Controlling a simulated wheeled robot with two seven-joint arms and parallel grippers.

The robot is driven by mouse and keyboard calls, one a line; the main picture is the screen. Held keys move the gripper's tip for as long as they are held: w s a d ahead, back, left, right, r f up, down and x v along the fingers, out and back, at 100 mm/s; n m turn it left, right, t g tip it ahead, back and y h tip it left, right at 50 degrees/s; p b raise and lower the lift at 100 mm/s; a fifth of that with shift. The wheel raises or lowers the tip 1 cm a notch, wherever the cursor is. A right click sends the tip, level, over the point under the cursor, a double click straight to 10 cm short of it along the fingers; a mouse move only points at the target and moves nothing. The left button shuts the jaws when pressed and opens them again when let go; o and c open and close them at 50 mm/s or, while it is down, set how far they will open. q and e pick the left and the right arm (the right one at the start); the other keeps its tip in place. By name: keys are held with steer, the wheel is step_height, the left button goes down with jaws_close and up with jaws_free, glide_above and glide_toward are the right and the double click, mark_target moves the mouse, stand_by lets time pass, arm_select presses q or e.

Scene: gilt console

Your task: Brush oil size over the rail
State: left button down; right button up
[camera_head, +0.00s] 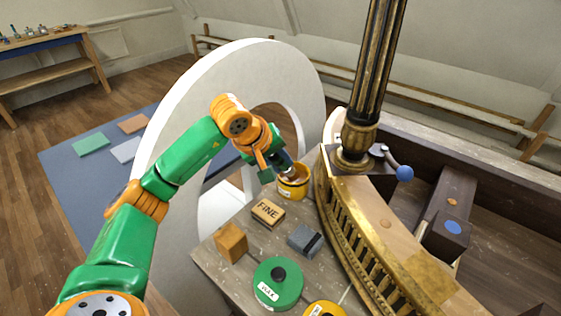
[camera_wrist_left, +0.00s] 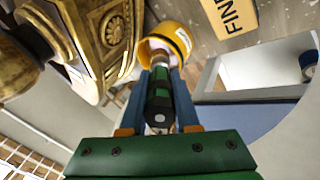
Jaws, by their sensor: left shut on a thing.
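My left gripper (camera_head: 279,165) is shut on a brush (camera_wrist_left: 160,92) with a dark and green handle, held between the blue fingers. The brush's far end is at the mouth of a yellow pot (camera_head: 296,190), its tip hidden inside; the pot also shows in the left wrist view (camera_wrist_left: 172,30). The curved gilt rail (camera_head: 385,222), with a row of small balusters, stands just right of the pot. Its top shows bare wood farther back and gold toward the front. My right gripper is not in view.
On the bench are a block marked FINE (camera_head: 268,212), a wooden block (camera_head: 231,242), a grey block (camera_head: 304,240), a green round tin (camera_head: 278,284) and a yellow tin (camera_head: 324,309). A dark gilt column (camera_head: 375,80) and a blue-knobbed clamp lever (camera_head: 404,173) rise by the rail.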

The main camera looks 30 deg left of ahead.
arm_select(q)
step_height(320, 180, up, 7)
steer(key=p, duration=0.5)
steer(key=shift+f, duration=0.2)
